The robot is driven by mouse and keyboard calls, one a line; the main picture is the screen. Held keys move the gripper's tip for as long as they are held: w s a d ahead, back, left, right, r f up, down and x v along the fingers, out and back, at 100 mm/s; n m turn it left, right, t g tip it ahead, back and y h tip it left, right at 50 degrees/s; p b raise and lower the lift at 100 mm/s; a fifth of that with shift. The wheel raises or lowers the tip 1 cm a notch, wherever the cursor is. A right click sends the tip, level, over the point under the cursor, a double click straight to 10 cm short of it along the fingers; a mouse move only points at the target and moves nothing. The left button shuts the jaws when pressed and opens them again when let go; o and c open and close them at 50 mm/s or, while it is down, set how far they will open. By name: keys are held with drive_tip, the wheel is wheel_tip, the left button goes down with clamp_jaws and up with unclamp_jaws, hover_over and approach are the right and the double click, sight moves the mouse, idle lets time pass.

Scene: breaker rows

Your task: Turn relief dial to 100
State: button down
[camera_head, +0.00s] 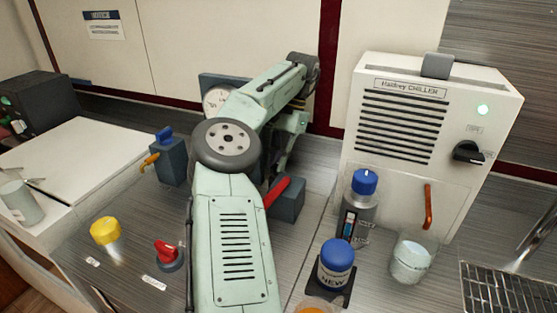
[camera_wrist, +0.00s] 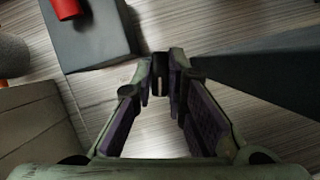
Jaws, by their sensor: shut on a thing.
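My gripper (camera_wrist: 162,84) has its fingertips closed on a small dark knob (camera_wrist: 161,72) with a pale line on its face. I take this knob to be the relief dial; its scale and number cannot be read. In the head view my arm hides the knob and most of my gripper. A round white gauge (camera_head: 216,99) on a blue-grey panel (camera_head: 207,82) shows partly behind my arm; its reading is too small to tell.
A grey block (camera_head: 291,204) with a red handle (camera_head: 277,190) stands close to the gripper; the block is also at upper left in the wrist view (camera_wrist: 100,40).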

drive_tip(key=shift+a+n+g+h, duration=0.1)
drive_tip(key=shift+n+g+h, duration=0.3)
drive_tip(key=shift+n, duration=1.2)
drive_tip(key=c, duration=1.6)
unclamp_jaws()
